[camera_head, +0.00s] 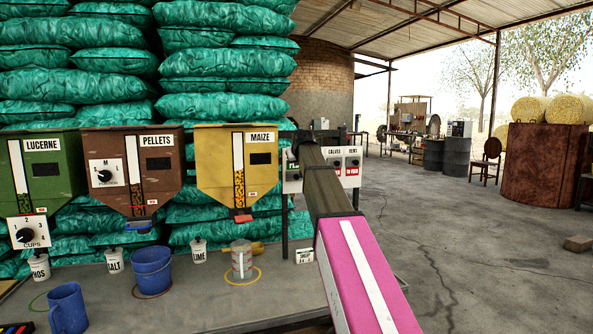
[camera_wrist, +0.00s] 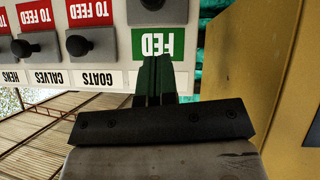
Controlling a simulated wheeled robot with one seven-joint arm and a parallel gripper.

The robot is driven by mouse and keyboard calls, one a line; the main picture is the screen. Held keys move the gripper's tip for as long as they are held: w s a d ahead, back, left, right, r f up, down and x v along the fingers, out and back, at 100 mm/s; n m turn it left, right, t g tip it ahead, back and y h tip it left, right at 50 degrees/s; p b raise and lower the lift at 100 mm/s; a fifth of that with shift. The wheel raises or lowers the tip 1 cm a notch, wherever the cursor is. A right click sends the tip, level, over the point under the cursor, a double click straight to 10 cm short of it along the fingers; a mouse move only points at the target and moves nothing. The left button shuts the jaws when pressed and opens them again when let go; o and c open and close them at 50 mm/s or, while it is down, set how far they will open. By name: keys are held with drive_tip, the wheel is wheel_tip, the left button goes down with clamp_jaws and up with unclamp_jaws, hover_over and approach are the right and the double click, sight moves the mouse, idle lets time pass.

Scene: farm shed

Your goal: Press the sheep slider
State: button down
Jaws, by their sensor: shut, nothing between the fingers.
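The slider panel (camera_head: 352,165) hangs beyond my arm, partly hidden by it; it also shows upside down in the wrist view. There, a slider with a dark knob (camera_wrist: 153,5) and a green FEED label (camera_wrist: 160,43) sits in line with my gripper (camera_wrist: 153,62). Its name label is hidden, so I cannot read whether it says sheep. My gripper is shut and empty, its fingertips over the lower edge of the green label; contact cannot be told. The goats knob (camera_wrist: 79,45) and calves knob (camera_wrist: 22,48) stand to the left in the wrist view. A small SHEEP card (camera_head: 304,256) stands on the bench.
The yellow maize hopper (camera_head: 215,170) is close beside my gripper, and also shows in the wrist view (camera_wrist: 265,85). Pellets (camera_head: 130,165) and lucerne (camera_head: 35,175) hoppers are further left.

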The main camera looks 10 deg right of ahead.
drive_tip(key=v, duration=0.8)
